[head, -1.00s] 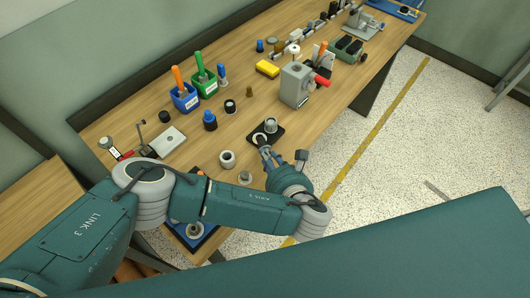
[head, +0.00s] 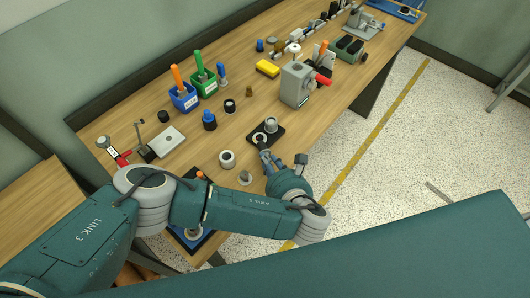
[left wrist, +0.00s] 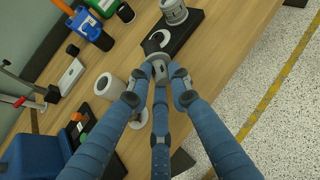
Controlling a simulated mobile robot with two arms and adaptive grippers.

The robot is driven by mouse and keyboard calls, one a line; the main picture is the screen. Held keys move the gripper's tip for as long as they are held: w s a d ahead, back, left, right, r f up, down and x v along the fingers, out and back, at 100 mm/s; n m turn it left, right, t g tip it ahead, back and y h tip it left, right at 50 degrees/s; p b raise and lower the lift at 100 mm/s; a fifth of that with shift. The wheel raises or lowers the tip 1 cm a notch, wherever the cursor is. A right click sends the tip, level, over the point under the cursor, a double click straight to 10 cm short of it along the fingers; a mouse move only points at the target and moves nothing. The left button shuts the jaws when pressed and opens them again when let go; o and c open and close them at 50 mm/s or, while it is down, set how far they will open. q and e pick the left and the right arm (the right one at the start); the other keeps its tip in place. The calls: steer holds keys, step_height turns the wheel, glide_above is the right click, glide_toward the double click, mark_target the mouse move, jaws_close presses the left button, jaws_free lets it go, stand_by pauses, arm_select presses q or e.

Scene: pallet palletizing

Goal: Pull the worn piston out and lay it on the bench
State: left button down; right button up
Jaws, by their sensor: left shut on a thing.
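My left gripper (head: 267,156) is over the front edge of the bench (head: 180,107), just in front of a black pad (head: 277,140). In the left wrist view its three blue fingers (left wrist: 160,78) are shut on a small grey part (left wrist: 159,63), mostly hidden by the fingertips. I cannot tell for sure that this is the worn piston. On the black pad stand a grey cylinder (head: 271,125) and a pale open ring (head: 259,138). The ring also shows in the left wrist view (left wrist: 157,38), close beyond the held part. My right gripper is not in view.
A white sleeve (head: 227,160) and a grey round part (head: 245,177) are left of the gripper. Blue (head: 184,100) and green (head: 204,84) holders are at the back.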

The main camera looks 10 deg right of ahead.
arm_select(q)
steer(key=c, duration=1.5)
jaws_free()
steer(key=shift+s+r, duration=0.15)
steer(key=shift+s, duration=0.1)
steer(key=v, duration=0.7)
